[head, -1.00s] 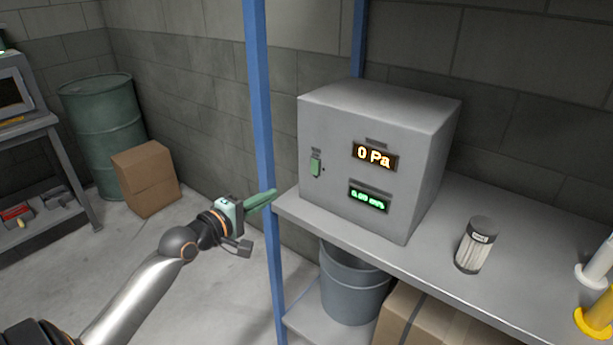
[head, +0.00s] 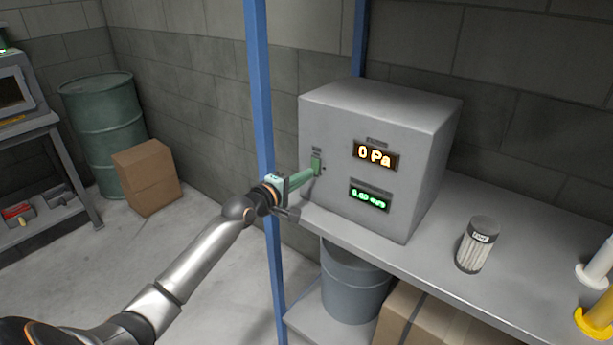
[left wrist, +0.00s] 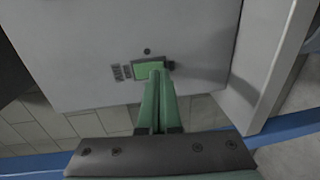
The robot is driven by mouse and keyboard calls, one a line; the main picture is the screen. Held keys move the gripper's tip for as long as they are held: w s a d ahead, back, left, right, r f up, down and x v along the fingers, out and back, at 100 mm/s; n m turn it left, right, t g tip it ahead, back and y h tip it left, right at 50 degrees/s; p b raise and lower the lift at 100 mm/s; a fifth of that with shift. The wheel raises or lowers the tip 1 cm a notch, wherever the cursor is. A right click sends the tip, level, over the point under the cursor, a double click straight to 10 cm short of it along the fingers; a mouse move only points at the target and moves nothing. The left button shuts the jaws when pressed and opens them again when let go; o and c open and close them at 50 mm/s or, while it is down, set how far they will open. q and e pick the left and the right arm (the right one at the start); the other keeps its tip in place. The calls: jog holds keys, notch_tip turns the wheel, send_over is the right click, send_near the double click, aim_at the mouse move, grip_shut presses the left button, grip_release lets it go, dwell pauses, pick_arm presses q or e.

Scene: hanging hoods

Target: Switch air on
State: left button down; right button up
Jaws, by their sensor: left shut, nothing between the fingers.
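A grey box-shaped unit (head: 340,208) stands on the shelf, with an amber display (head: 375,156) reading 0 Pa and a green display (head: 369,196) below it. A small green rocker switch (head: 316,162) is on the left of its front face; it also shows in the left wrist view (left wrist: 147,70). My left gripper (head: 314,171) is shut and empty. Its green fingertips are at the lower part of the switch, touching or very close; I cannot tell which. They cover part of the switch in the left wrist view. My right gripper is not in view.
A blue shelf post (head: 262,110) stands just behind my left wrist. A filter cartridge (head: 478,245) stands on the grey shelf (head: 440,275) right of the unit. White and yellow items (head: 597,318) are at the right edge. A bucket (head: 352,285) and carton are below.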

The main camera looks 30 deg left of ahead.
pick_arm(q)
jog(key=shift+w, duration=0.45)
jog(key=shift+w+f+b, duration=0.1)
jog(key=shift+w+b, duration=0.05)
jog(key=shift+b, duration=0.6)
jog(key=shift+d, duration=0.1)
